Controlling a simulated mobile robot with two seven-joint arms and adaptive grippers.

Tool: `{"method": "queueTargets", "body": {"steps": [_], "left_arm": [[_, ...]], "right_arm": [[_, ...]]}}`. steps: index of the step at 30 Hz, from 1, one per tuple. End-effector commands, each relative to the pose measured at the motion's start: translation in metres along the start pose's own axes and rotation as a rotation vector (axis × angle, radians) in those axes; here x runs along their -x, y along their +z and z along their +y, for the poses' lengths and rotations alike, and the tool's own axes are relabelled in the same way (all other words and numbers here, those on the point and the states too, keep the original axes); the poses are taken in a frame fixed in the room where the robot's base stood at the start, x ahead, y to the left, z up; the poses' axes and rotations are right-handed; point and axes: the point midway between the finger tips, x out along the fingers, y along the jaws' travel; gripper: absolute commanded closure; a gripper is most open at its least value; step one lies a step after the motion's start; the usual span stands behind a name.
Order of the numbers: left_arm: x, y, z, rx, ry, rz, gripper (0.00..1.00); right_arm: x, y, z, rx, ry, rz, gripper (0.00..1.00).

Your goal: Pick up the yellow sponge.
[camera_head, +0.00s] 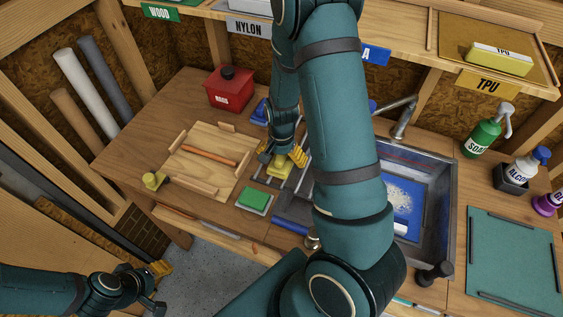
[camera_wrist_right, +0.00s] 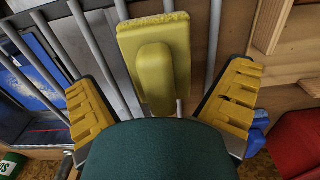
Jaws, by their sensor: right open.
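The yellow sponge (camera_wrist_right: 155,75), a pale flat block with a rounded raised grip, lies on the bars of a metal rack (camera_wrist_right: 90,50) in the right wrist view. In the head view the sponge (camera_head: 279,169) is partly covered by my right gripper (camera_head: 281,157). My right gripper (camera_wrist_right: 160,85) is open, with one yellow-padded finger on each side of the sponge and a gap to both. My left gripper (camera_head: 158,285) is at the lower left, far from the sponge, with its fingers apart and nothing between them.
A green block (camera_head: 254,197) on a pale base sits just in front of the rack. A wooden board (camera_head: 200,180) with a brown rod is to its left, and a red can (camera_head: 230,90) stands behind. The sink (camera_head: 440,200) is on the right, partly behind my right arm.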

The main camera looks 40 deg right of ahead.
Motion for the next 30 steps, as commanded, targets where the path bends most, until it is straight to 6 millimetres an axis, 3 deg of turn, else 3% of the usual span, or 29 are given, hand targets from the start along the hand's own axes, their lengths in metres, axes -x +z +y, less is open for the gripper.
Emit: {"method": "queueTargets", "body": {"steps": [4,11,12,18,30], "left_arm": [[-0.0025,0.0002,-0.0008,0.000,-0.001,0.000,0.53],[-0.0023,0.0002,-0.0008,0.000,-0.001,0.000,0.53],[-0.0023,0.0002,-0.0008,0.000,-0.001,0.000,0.53],[-0.0023,0.0003,-0.0007,0.000,0.000,0.000,0.53],[-0.0016,0.0003,-0.0005,0.000,0.000,0.000,0.53]], "right_arm": [[-0.0149,0.0004,0.0006,0.000,0.001,-0.001,0.00],[-0.0161,0.0002,0.0004,0.000,0.000,0.001,0.00],[-0.0161,0.0002,0.0003,0.000,0.000,0.001,0.04],[-0.0159,0.0002,0.0003,0.000,0.000,0.001,0.72],[-0.0118,0.0002,-0.0001,0.001,-0.001,0.001,0.72]]}}
